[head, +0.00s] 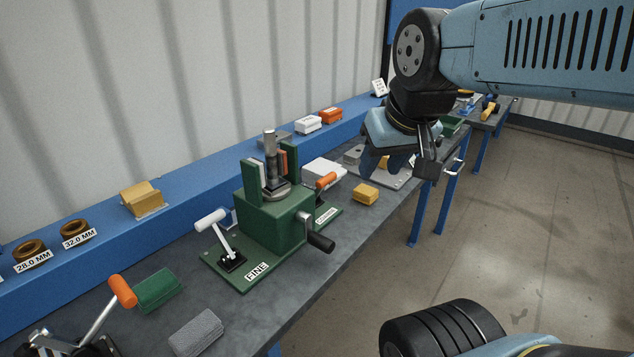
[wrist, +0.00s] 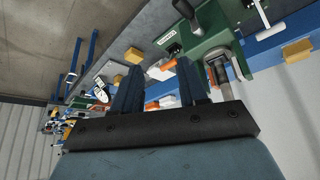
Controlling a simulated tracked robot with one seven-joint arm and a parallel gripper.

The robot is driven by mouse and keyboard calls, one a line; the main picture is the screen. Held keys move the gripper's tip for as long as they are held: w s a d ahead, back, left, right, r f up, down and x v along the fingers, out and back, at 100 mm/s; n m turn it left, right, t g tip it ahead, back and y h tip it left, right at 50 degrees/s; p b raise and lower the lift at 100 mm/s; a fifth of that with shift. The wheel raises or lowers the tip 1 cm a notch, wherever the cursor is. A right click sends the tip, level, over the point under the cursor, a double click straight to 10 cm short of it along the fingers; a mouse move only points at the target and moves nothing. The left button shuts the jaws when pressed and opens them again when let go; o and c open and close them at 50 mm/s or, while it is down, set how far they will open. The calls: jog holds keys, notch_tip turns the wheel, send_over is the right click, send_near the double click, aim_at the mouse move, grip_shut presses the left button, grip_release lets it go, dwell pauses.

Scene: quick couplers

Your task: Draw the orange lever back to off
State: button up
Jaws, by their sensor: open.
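The green machine (head: 270,215) stands on the bench, with a crank on its right face. A short orange-handled lever (head: 326,180) stands at its far right end beside a small label, probably "COARSE". Its base is partly hidden by the machine. An orange handle, likely this lever, shows in the wrist view (wrist: 168,65) between the fingers. A white-handled lever (head: 212,221) stands at the "FINE" end. Another orange-handled lever (head: 122,291) is at the lower left. My gripper (head: 398,172) is open and empty, right of and beyond the machine, apart from the levers.
A yellow block (head: 365,194) lies on the bench between the machine and my gripper. A white box (head: 324,170) stands behind the short orange lever. A green block (head: 158,288) and grey block (head: 196,332) lie nearer. The blue ledge (head: 185,225) runs along the wall.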

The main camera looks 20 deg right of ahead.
jog(key=o, duration=0.3)
jog(key=shift+w+d+r, duration=0.1)
jog(key=shift+w, duration=0.2)
jog(key=o, duration=0.5)
jog(key=shift+n+g, duration=0.6)
jog(key=w, duration=0.4)
jog(key=shift+w+a+r, duration=0.2)
jog(key=shift+w+a, duration=0.05)
jog(key=shift+a, duration=0.1)
jog(key=shift+o, duration=1.4)
jog(key=w+f+n+g, duration=0.1)
jog(key=w+n, duration=0.1)
jog(key=w, duration=0.6)
jog(key=shift+w+d+g, duration=0.15)
jog(key=shift+d+g, duration=0.1)
jog(key=shift+g, duration=0.05)
jog(key=n+g, duration=0.3)
jog(key=n, duration=0.1)
send_over(329, 180)
notch_tip(329, 180, down, 8)
jog(key=r, duration=0.1)
jog(key=f, duration=1.4)
jog(key=shift+w+f, duration=0.3)
jog(key=shift+f, duration=0.05)
